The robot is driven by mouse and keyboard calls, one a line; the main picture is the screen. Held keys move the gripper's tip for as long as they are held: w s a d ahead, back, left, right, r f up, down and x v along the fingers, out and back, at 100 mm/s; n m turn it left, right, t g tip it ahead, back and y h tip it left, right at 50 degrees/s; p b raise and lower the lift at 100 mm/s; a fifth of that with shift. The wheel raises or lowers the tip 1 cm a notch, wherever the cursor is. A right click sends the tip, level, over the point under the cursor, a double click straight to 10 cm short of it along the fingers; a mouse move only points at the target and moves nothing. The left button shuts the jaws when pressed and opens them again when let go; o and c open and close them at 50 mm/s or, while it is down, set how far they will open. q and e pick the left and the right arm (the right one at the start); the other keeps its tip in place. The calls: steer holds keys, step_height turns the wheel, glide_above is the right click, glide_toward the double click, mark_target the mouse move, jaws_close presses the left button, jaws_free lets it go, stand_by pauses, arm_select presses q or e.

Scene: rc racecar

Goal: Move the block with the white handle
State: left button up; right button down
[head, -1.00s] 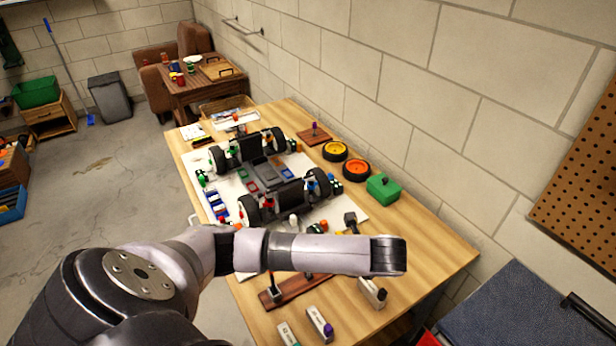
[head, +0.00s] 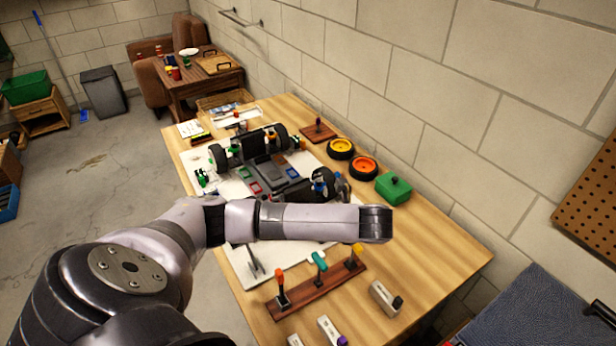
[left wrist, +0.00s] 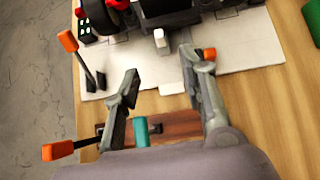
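A small upright white handle (left wrist: 161,38) shows in the left wrist view near the lower edge of the racecar, on the white mat. Its base is hard to make out. In the head view my arm covers that area. My left gripper (left wrist: 160,82) is open and empty, its fingers spread, with the white handle ahead of the gap between them. A white block (left wrist: 170,89) lies at the mat's edge between the fingers in the picture. In the head view the left gripper is hidden or unclear behind my arm. My right gripper is not in view.
A wooden rack (head: 335,283) holds orange, teal and yellow handles. The racecar (head: 265,165) stands on the mat (head: 240,268). Loose wheels (head: 363,167) and a green box (head: 393,187) are at the right.

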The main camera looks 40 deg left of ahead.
arm_select(q)
steer(key=x, duration=1.4)
steer(key=shift+r+p, duration=0.1)
steer(key=shift+p, duration=0.3)
jaws_close()
